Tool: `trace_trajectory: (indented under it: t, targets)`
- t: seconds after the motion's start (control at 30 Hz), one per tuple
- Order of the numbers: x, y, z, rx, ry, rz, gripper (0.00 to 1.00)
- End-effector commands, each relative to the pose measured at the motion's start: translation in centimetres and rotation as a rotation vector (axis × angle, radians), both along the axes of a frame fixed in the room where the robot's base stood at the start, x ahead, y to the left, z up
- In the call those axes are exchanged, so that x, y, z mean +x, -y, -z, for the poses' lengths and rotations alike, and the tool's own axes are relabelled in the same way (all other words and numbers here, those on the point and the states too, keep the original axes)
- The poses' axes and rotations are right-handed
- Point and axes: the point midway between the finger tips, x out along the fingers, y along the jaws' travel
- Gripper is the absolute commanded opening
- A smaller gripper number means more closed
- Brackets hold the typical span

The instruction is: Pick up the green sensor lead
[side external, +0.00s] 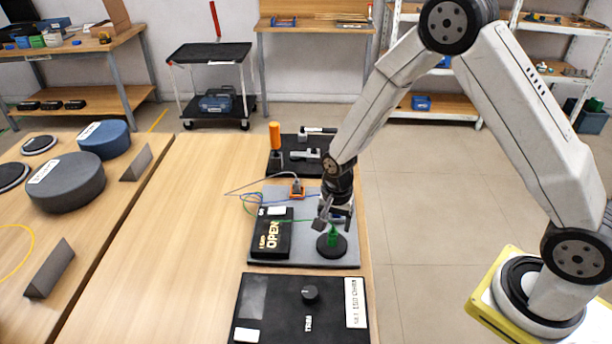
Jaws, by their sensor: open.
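The green sensor lead (333,237) shows as a green upright piece on a round black base, with a thin green wire running left from it. The base sits on a grey mat (300,260) on the wooden table. My gripper (326,222) is open and points down just above and slightly left of the green piece. The gripper partly hides the top of the lead. I cannot tell whether a finger touches it.
A black box marked OPEN (271,238) stands left of the lead. An orange connector (297,190) with blue and grey wires lies behind. A black panel with a knob (310,293) is in front. The left part of the wooden table (180,240) is clear.

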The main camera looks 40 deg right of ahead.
Motion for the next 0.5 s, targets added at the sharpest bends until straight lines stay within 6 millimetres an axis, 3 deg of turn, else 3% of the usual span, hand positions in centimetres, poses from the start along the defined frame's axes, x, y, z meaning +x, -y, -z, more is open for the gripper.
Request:
trace_trajectory:
  t: [0.27, 0.5]
  targets:
    - [0.0, 0.0, 0.5, 0.0, 0.0, 0.0, 0.77]
    - [0.0, -0.2, 2.6, 0.0, -0.002, 0.0, 0.77]
